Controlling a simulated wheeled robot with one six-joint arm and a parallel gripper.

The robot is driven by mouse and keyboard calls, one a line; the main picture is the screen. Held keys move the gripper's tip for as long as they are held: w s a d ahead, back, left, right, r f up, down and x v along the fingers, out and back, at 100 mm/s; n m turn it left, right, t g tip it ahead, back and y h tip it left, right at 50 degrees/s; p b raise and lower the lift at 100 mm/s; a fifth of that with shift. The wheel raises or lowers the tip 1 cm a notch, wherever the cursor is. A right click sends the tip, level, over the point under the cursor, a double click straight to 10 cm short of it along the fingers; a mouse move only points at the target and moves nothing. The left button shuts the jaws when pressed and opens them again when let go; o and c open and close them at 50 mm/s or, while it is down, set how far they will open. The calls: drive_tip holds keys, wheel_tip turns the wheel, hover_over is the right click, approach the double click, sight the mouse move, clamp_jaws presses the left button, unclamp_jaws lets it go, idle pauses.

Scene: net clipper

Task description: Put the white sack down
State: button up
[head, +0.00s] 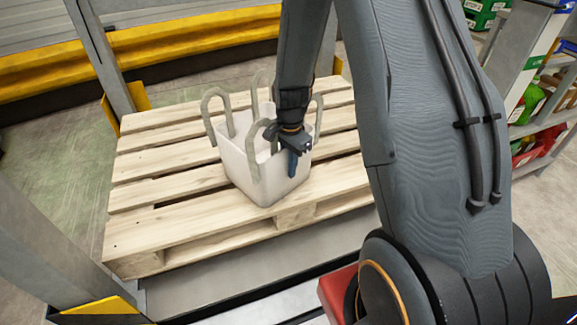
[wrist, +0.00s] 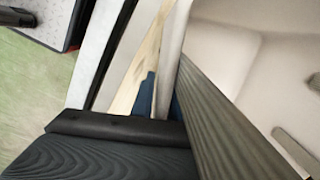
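The white sack (head: 240,168) stands upright on the wooden pallet (head: 160,225), near its front edge in the head view. Several grey-green loops rise from its rim. My gripper (head: 293,160) is at the sack's right front side, beside the front loop (head: 254,150), with a blue finger pointing down. In the wrist view the sack's pale inside (wrist: 235,60) fills the right, and a ribbed grey strap (wrist: 225,125) runs close past a blue finger (wrist: 146,95). The second finger is mostly hidden, so I cannot tell whether the fingers hold the strap.
A yellow rail (head: 190,40) runs behind the pallet, with a grey post (head: 100,50) at its back left. A shelf with colourful goods (head: 530,100) stands at the right. The pallet's left part is bare.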

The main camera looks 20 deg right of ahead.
drive_tip(key=shift+o, duration=0.9)
drive_tip(key=r+p, duration=0.1)
drive_tip(key=r, duration=0.5)
drive_tip(key=r+p, duration=0.1)
drive_tip(key=r, duration=0.5)
drive_tip(key=shift+s+d+r, duration=0.1)
drive_tip(key=shift+s+r, duration=0.1)
